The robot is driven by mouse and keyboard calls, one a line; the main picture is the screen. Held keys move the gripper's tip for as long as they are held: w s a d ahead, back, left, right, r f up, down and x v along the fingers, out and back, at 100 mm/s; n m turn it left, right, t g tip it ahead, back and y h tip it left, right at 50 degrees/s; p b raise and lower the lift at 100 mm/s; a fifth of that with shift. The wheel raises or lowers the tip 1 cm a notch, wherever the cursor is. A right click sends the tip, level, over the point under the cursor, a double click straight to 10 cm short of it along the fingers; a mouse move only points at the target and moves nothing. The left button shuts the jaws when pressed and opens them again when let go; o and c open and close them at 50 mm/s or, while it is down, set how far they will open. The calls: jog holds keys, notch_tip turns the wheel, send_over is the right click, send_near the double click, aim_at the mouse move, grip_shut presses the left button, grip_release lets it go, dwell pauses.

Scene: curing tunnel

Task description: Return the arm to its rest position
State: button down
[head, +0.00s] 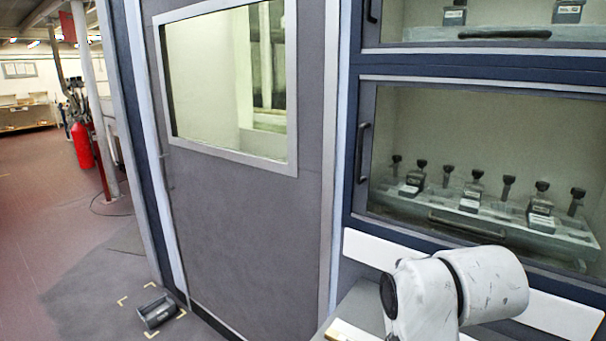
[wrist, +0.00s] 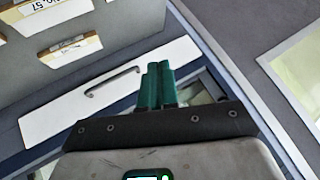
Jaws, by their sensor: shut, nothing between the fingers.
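My gripper (wrist: 157,84) shows in the wrist view as two green fingers held together, with nothing between them. It is shut and empty. My white arm (head: 455,290) is at the lower right of the head view, in front of a white panel below the glazed cabinet. My gripper is not visible in the head view. In the wrist view, a white drawer front (wrist: 100,92) with a dark handle lies behind the fingers; I cannot tell whether anything touches it.
A grey door (head: 240,220) with a window fills the middle. The cabinet (head: 358,150) at right holds a tray (head: 450,205) with several dark-topped items. A dark carrier (head: 157,311) lies on the floor within yellow corner marks. A red extinguisher (head: 82,146) stands far left; floor there is open.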

jog(key=s+d+f+n+g+h, duration=0.1)
jog(key=s+d+f+n+g, duration=0.3)
jog(key=s+f, duration=0.85)
jog(key=s+d+f+g, duration=0.2)
jog(key=s+d+f, duration=0.3)
jog(key=s+f, duration=0.7)
jog(key=s+f+n+g, duration=0.1)
jog(key=s+f, duration=0.1)
jog(key=s, duration=0.4)
jog(key=s+d+f+g, duration=0.1)
jog(key=s+f, duration=0.2)
jog(key=s, duration=0.3)
jog(key=shift+s+f+n, duration=0.2)
jog(key=shift+f+n, duration=0.15)
jog(key=shift+n, duration=0.05)
jog(key=shift+d, duration=0.1)
